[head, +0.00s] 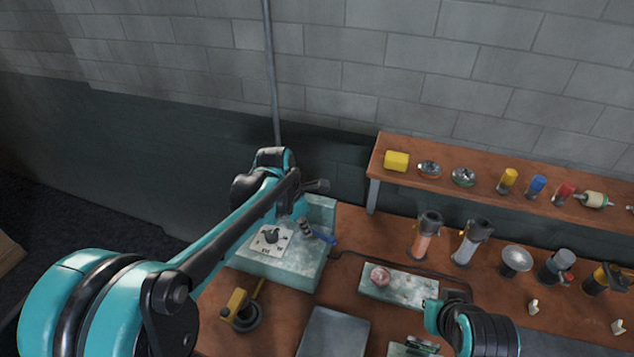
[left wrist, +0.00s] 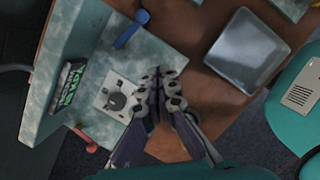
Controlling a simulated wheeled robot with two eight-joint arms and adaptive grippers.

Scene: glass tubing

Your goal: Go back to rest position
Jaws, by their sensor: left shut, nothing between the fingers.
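My left arm reaches in from the left in the head view. Its gripper (head: 306,227) is partly hidden by the arm, over the pale green marbled box with a dial (head: 270,238). In the left wrist view the left gripper (left wrist: 157,92) is shut with nothing between its fingers. It appears beside the white dial plate (left wrist: 116,98), above the box; I cannot tell whether it touches anything. My right arm shows only in part at the lower right of the head view, and its finger state is unclear.
A blue lever (head: 323,237) lies close to the left gripper. A grey tray (head: 333,333) sits at the front. A yellow-handled tool (head: 240,308) stands left of it. A marbled slab (head: 408,290) is mid-table. A raised shelf (head: 480,190) with small items runs along the back right.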

